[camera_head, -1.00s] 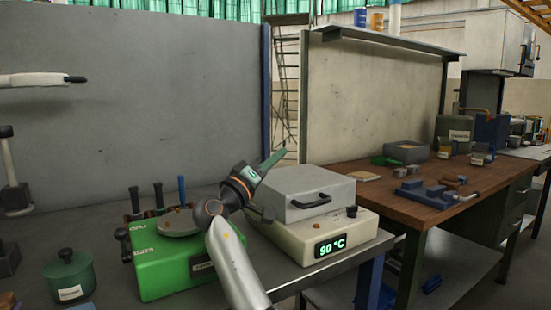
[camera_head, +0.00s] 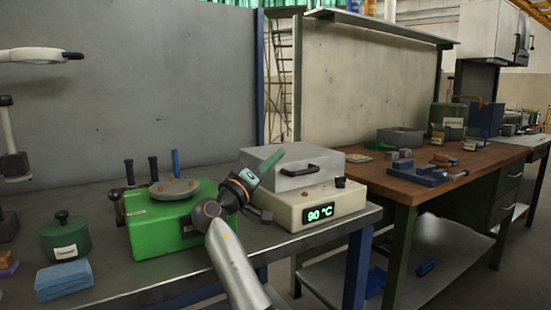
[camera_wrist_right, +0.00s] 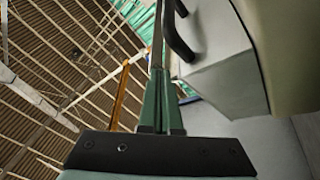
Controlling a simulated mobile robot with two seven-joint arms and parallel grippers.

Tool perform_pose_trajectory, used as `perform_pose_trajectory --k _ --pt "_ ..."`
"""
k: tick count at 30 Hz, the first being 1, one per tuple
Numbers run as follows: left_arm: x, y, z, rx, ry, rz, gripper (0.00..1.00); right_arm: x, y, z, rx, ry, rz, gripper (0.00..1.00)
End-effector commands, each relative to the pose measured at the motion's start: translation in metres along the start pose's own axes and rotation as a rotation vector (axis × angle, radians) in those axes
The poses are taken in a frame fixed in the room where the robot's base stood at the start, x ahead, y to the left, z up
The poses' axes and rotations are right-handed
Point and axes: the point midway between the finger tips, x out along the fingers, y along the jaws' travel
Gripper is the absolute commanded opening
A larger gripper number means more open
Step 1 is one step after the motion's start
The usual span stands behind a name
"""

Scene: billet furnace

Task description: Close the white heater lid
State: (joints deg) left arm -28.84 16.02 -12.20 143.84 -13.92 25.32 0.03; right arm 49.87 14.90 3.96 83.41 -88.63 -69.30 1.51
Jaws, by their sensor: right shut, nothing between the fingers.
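The heater has a cream base (camera_head: 345,203) with a green 90 °C display. Its pale grey-white, box-like lid (camera_head: 325,180) has a black handle on the front. The lid looks down on the base and about level; its left side is partly hidden by my gripper. My right gripper (camera_head: 275,157), with green fingers, is shut and empty in front of the lid's left part in the head view. In the wrist view, the shut fingers (camera_wrist_right: 160,85) point up beside the lid (camera_wrist_right: 225,70) and its handle (camera_wrist_right: 180,35); contact is not clear. My left gripper is out of view.
A green device (camera_head: 160,238) with a round plate stands left of the heater. A green pot (camera_head: 66,240) and blue cloths (camera_head: 64,280) lie further left. A wooden bench (camera_head: 405,180) with a blue vise (camera_head: 420,174) stands to the right.

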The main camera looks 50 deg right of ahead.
Motion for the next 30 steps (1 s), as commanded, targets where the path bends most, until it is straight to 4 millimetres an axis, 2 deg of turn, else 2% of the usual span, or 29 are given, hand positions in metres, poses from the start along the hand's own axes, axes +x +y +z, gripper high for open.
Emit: perform_pose_trajectory --k 19,23,30 --pt "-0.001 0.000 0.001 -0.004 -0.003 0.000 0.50 -0.005 -0.001 0.001 0.000 0.001 -0.001 0.00" --pt "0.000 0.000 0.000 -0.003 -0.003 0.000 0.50 -0.022 -0.002 0.000 0.000 0.002 -0.002 0.00" --pt "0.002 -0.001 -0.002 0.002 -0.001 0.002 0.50 -0.075 -0.002 0.000 0.001 0.002 -0.004 0.00"
